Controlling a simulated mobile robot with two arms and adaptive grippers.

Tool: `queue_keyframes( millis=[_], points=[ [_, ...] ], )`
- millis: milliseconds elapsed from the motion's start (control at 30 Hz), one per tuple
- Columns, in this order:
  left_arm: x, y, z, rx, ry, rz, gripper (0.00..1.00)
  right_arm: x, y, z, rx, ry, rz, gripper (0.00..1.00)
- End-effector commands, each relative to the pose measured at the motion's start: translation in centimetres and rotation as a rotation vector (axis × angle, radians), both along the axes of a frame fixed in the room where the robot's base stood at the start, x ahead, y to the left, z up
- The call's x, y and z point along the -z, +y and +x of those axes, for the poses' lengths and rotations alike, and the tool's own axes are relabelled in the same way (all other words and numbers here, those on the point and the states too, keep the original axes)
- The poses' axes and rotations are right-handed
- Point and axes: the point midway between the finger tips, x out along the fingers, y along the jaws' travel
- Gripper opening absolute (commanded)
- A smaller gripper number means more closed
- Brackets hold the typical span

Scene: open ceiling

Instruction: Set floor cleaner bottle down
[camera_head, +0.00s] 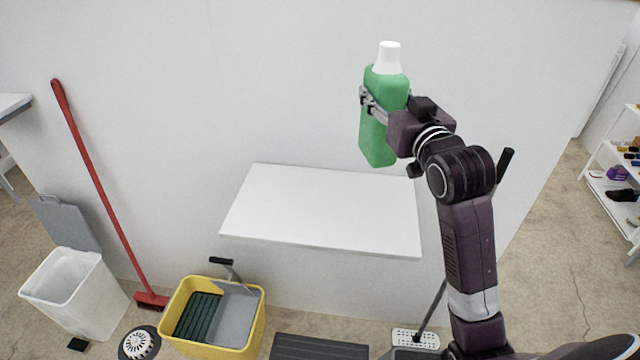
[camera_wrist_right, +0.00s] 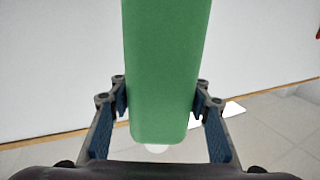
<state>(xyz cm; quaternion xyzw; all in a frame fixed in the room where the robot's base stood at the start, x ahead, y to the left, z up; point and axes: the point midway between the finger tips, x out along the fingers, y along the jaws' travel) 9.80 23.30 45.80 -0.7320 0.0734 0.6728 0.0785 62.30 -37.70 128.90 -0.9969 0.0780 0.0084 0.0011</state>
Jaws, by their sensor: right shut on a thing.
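The floor cleaner bottle (camera_head: 384,142) is green with a white cap. My right gripper (camera_head: 370,100) is shut on it and holds it in the air, slightly tilted, in front of the white wall. In the head view the bottle appears above the right part of a white shelf (camera_head: 320,205), apart from its surface. In the right wrist view the green bottle (camera_wrist_right: 165,70) fills the middle, between the two fingers of the right gripper (camera_wrist_right: 160,105). My left gripper is not in view.
The shelf top is bare. Below it are a yellow mop bucket (camera_head: 257,318), a white bin (camera_head: 100,300) with its lid open, and a red broom (camera_head: 95,180) against the wall. A shoe rack (camera_head: 610,185) stands at the far right.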

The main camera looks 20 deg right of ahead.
Motion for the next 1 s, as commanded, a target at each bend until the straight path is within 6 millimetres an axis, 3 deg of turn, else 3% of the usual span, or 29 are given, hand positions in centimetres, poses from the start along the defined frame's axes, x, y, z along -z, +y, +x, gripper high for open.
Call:
queue_keyframes(
  millis=[33,167,700,1000],
  points=[
    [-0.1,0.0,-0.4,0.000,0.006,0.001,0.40,-0.6,0.0,-0.1,0.001,-0.013,-0.003,0.00],
    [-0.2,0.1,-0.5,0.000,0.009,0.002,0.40,0.6,0.0,-0.1,0.000,-0.009,0.000,0.00],
    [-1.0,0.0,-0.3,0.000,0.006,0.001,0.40,12.1,0.0,-0.3,0.001,-0.009,-0.002,0.00],
    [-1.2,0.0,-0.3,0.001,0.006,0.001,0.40,14.9,0.0,-0.3,0.001,-0.016,-0.003,0.00]
  ],
)
